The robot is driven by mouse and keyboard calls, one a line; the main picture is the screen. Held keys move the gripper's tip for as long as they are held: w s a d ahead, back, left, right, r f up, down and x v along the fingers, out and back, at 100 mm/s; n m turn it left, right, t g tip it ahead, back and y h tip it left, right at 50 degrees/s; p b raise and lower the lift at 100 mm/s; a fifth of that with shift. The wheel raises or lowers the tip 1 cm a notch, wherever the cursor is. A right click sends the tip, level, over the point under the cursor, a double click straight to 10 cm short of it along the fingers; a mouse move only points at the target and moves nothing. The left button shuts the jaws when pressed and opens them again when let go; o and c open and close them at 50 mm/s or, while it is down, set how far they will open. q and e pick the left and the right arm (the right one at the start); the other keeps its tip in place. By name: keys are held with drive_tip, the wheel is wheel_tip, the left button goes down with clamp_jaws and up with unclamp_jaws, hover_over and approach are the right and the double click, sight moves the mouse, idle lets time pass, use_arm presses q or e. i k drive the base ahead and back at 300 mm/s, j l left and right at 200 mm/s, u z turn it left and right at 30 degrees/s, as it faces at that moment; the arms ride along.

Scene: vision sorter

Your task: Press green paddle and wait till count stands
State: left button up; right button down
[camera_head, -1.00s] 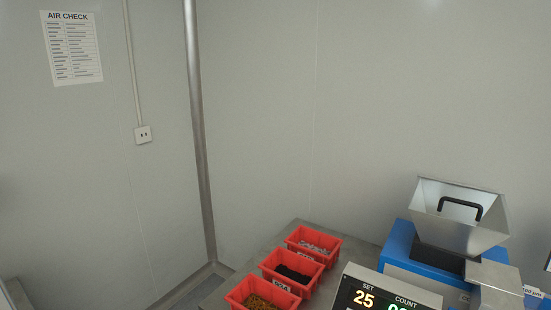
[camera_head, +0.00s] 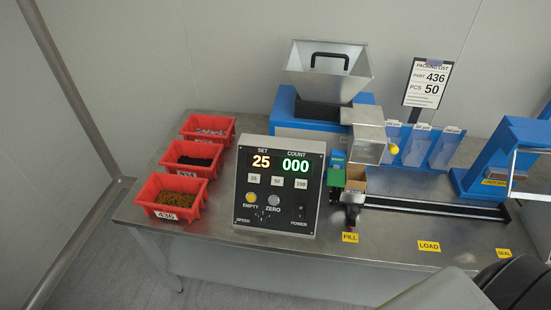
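A green paddle-like part (camera_head: 337,176) stands beside the right edge of the control panel, under the metal chute. The control panel (camera_head: 279,185) shows SET 25 in orange and COUNT 000 in green. A small brown box (camera_head: 356,177) is just right of the green part, below the chute (camera_head: 368,135). The steel hopper (camera_head: 327,72) with a black handle sits on the blue machine behind. Neither gripper is in view, and nothing touches the green part.
Red bins (camera_head: 208,130), (camera_head: 192,158), (camera_head: 172,196) stand on the left of the steel table. A packing list (camera_head: 428,84) reads part 436, pcs 50. A dark rail (camera_head: 430,206) runs right past FILL and LOAD labels toward a blue sealer (camera_head: 505,160). Dark and grey parts fill the bottom right.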

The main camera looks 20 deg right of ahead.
sight(336, 176)
drive_tip(key=z, duration=1.25)
